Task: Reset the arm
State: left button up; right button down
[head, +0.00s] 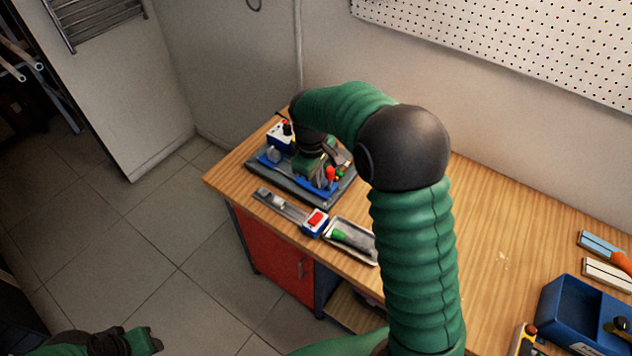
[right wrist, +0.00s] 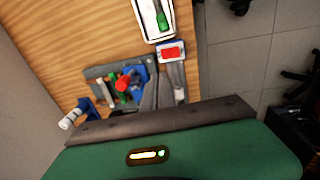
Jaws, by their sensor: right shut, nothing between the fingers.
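My right arm reaches over the wooden workbench (head: 490,240) in the head view. Its gripper (head: 333,158) is low over a grey board (head: 322,203) at the bench's left end and partly hides it. The board carries blue parts and red and green pieces. In the right wrist view the shut, empty fingers (right wrist: 165,88) overlap the grey board (right wrist: 98,72). A red knob (right wrist: 122,85) shows beside them; whether they touch anything is unclear. My left gripper (head: 150,341) is at the lower left of the head view, over the floor and away from the bench; its jaws are unclear.
In front of the board are a metal strip (head: 281,206), a box with a red button (head: 315,222) and a white tray (head: 370,256) with a green-handled tool (head: 345,238). A blue toolbox (head: 563,308) stands at right. The bench between is mostly clear.

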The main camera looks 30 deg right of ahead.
jog(key=shift+s+d+f, duration=0.1)
jog(key=shift+d+f, duration=0.05)
jog(key=s+a+f+m+t+b, duration=0.1)
jog(key=s+a+f+m, duration=0.1)
jog(key=s+a, duration=0.3)
jog(key=s+a+f+m+t+y+b, duration=0.1)
jog(key=s+a, duration=0.4)
jog(key=s, duration=0.6)
notch_tip(320, 180, down, 2)
jog(key=shift+a+f+m, duration=0.25)
jog(key=shift+a+m, duration=0.1)
jog(key=shift+m, duration=0.35)
jog(key=shift+s+a, duration=0.1)
jog(key=shift+a, duration=0.15)
